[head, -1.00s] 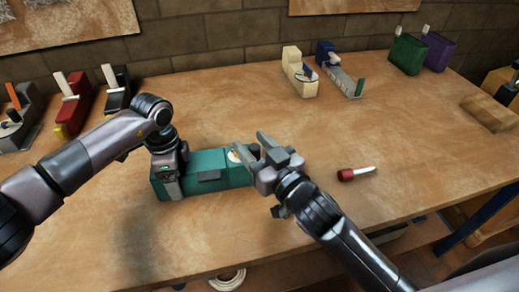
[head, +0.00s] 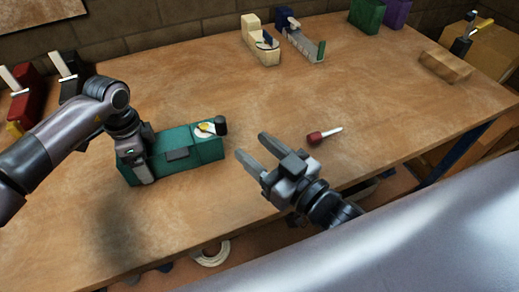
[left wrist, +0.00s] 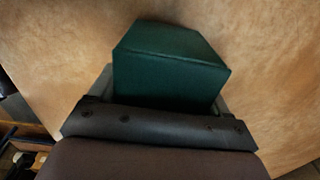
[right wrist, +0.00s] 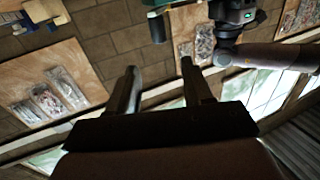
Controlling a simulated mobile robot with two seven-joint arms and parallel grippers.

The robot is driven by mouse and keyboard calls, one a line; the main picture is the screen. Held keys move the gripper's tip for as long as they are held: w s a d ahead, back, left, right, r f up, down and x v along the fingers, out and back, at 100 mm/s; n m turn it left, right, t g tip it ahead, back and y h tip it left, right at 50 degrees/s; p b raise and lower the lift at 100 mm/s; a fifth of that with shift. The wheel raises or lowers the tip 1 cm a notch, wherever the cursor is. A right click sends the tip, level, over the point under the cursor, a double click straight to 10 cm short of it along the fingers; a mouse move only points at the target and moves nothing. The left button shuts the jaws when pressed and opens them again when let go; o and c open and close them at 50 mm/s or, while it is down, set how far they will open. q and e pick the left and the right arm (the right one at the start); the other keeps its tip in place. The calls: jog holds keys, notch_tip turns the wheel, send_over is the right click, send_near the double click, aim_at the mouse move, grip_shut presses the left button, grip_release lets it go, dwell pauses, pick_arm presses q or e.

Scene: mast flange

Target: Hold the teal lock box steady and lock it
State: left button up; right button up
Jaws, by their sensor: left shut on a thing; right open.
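The teal lock box (head: 208,150) lies on the table. A white disc (head: 202,130) with a yellow mark is on top near its right end, next to a black knob (head: 220,125). My left gripper (head: 140,168) is shut on the box's left end; the left wrist view shows the box (left wrist: 170,65) between its fingers. My right gripper (head: 252,147) is open and empty, to the right of the box and apart from it. In the right wrist view its fingers (right wrist: 160,80) are spread, with a bit of the box and knob at the top edge.
A red-handled screwdriver (head: 317,137) lies right of my right gripper. A cream device (head: 262,45) and a blue and grey one (head: 303,42) stand at the back. Red and black devices stand at the far left. A wooden block (head: 446,66) is at the right. The middle is clear.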

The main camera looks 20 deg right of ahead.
aim_at(220, 125)
jog(key=shift+a, duration=0.1)
dwell(0.3)
jog(key=w+a+n+g+y, duration=0.1)
jog(key=a+n+g+y, duration=0.6)
jog(key=y, duration=0.3)
jog(key=w+d+f+n+g, duration=0.1)
jog(key=w+d, duration=0.2)
jog(key=d, duration=0.4)
jog(key=w+d+f+n+g, duration=0.1)
jog(key=w+d+g, duration=0.1)
jog(key=d, duration=0.5)
jog(key=x, duration=1.2)
jog(key=shift+w+r, duration=0.1)
jog(key=shift+w, duration=0.2)
jog(key=shift+c, duration=0.4)
jog(key=shift+t, duration=0.4)
grip_shut()
